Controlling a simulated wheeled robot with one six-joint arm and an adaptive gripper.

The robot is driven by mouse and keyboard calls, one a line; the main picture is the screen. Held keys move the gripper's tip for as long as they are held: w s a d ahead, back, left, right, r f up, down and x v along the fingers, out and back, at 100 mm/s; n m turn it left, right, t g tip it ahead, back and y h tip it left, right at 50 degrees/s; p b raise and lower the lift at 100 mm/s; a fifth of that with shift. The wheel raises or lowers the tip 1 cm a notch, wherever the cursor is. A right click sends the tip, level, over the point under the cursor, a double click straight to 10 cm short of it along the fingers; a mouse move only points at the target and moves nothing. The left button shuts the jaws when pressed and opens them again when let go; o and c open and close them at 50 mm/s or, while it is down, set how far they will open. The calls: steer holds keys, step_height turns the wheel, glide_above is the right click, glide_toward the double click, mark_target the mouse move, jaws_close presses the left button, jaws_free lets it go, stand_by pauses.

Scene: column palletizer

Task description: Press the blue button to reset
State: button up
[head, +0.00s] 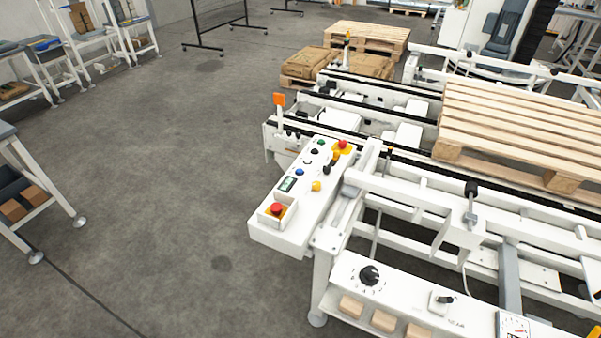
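The blue button (299,172) is a small round button on the sloped white control panel (268,231) near the middle of the head view. It lies just above a small dark display (288,184) and left of a yellow button (316,186). A red mushroom button (277,209) on a yellow base sits at the panel's near end, and another red button (342,145) on yellow at its far end. Green, black and white controls lie between them. Nothing covers the blue button. My gripper does not show in this view.
A white conveyor frame (420,192) with a wooden pallet (520,130) fills the right side. A lower panel with a black rotary knob (369,275) is at the front. A shelf rack (35,180) stands at the left edge. Grey floor (160,170) left of the panel is clear.

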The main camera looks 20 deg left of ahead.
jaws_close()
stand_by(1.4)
